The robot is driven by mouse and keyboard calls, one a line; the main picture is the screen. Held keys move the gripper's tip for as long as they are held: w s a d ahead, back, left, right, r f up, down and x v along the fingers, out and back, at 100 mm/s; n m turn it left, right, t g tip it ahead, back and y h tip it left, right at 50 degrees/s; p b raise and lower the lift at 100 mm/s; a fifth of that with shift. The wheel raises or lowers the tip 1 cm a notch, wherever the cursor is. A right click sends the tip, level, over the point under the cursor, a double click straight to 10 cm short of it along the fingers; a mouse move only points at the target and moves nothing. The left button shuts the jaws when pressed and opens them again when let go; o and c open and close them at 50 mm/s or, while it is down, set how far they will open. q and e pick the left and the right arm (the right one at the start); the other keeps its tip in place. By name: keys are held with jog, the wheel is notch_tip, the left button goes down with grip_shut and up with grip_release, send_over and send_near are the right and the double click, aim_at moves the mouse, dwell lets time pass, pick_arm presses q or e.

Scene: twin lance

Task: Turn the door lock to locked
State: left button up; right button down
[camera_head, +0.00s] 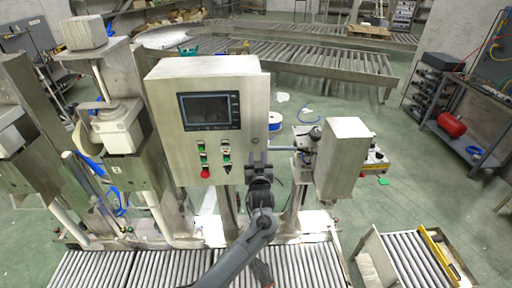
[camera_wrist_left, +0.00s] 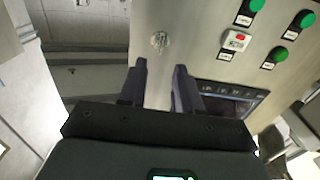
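The door lock is a small round metal knob (camera_wrist_left: 159,41) on the steel front of a control cabinet (camera_head: 165,120). In the head view it is a small spot (camera_head: 254,141) near the cabinet's lower right edge. Its turned position is too small to tell. My left gripper (camera_head: 257,164) is just below the lock in the head view. In the left wrist view, its two dark fingers (camera_wrist_left: 160,75) are apart with nothing between them. The lock shows beyond the fingertips, in line with the gap, apart from them.
The cabinet front carries a screen (camera_head: 209,110), green buttons (camera_head: 226,158) and a red button (camera_head: 205,173) left of the lock. A steel box (camera_head: 343,160) stands right of my gripper. Roller conveyors (camera_head: 300,265) run below. Open floor lies at the right.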

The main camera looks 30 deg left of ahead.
aim_at(256, 144)
pick_arm(q)
jog(key=shift+x, duration=3.4)
grip_shut()
